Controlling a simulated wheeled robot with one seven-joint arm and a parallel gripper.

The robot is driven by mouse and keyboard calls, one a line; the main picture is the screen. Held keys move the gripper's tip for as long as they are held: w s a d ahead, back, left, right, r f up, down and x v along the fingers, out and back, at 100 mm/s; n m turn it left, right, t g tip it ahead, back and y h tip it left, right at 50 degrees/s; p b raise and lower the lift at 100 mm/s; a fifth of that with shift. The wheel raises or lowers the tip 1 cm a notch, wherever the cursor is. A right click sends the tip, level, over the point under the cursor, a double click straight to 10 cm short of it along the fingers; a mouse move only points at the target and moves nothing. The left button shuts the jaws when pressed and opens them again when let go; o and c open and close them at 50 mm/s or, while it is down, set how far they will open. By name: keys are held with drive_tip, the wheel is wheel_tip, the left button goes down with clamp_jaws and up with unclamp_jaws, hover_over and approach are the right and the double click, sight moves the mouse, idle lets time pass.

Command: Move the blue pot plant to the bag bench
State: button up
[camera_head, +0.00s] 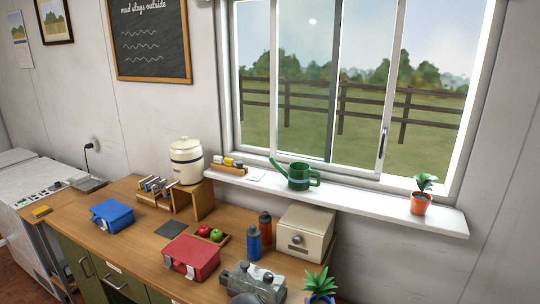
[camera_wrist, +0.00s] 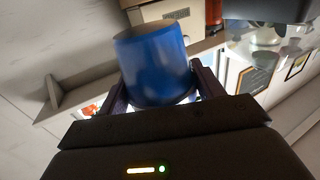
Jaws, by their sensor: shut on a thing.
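The blue pot plant shows at the bottom edge of the head view, with its spiky green leaves (camera_head: 320,281) and a little of its blue pot (camera_head: 319,299). In the wrist view the blue pot (camera_wrist: 152,65) fills the space between the two dark fingers of my gripper (camera_wrist: 158,88), which is shut on it. The leaves are not clear in the wrist view. In the head view my fingers cannot be made out. No surface is marked as the bag bench, and I cannot tell which one it is.
The windowsill (camera_head: 360,203) holds a green watering can (camera_head: 300,176) and an orange pot plant (camera_head: 421,203).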

drive_tip(key=shift+s+a+f+y, duration=0.25)
drive_tip(key=shift+s+f+y, duration=0.05)
drive_tip(key=shift+s+f, duration=0.75)
drive_tip(key=shift+w, duration=0.1)
drive_tip(key=s, duration=0.1)
drive_tip(key=s+r, duration=0.1)
drive_tip(key=s, duration=0.1)
drive_tip(key=s+r, duration=0.1)
drive_tip(key=shift+s, duration=0.15)
drive_tip(key=shift+s, duration=0.1)
